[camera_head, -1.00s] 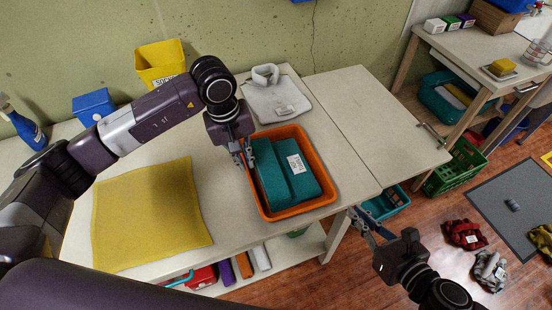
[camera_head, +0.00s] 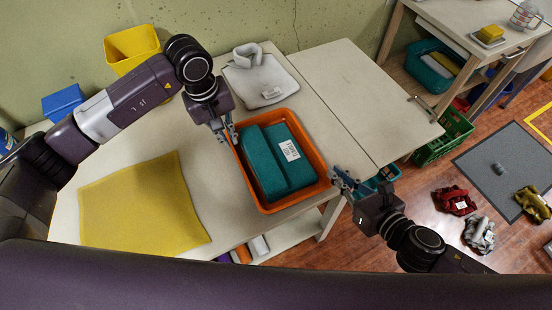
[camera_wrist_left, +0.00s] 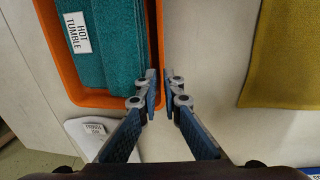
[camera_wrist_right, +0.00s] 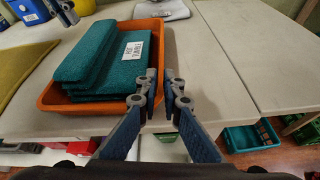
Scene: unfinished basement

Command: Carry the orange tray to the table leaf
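The orange tray (camera_head: 319,158) sits on the light table and holds folded teal cloths (camera_head: 262,167) with a white label, which reads "HOT TUMBLE" in the left wrist view (camera_wrist_left: 78,32). My left gripper (camera_head: 226,136) is at the tray's left edge, its slightly parted fingers on either side of the rim line in the left wrist view. My right gripper (camera_head: 338,180) is at the tray's right edge, fingers apart by a small gap, with the rim near them. Contact with the rim is unclear. The table leaf (camera_head: 350,95) is bare, right of the tray across a seam.
A yellow cloth (camera_head: 140,210) lies left of the tray, and a grey cloth (camera_head: 262,88) lies behind it. A yellow bin (camera_head: 132,48) and blue box (camera_head: 63,103) stand at the back left. A green crate (camera_head: 443,140) and several cloth bundles are on the floor at right.

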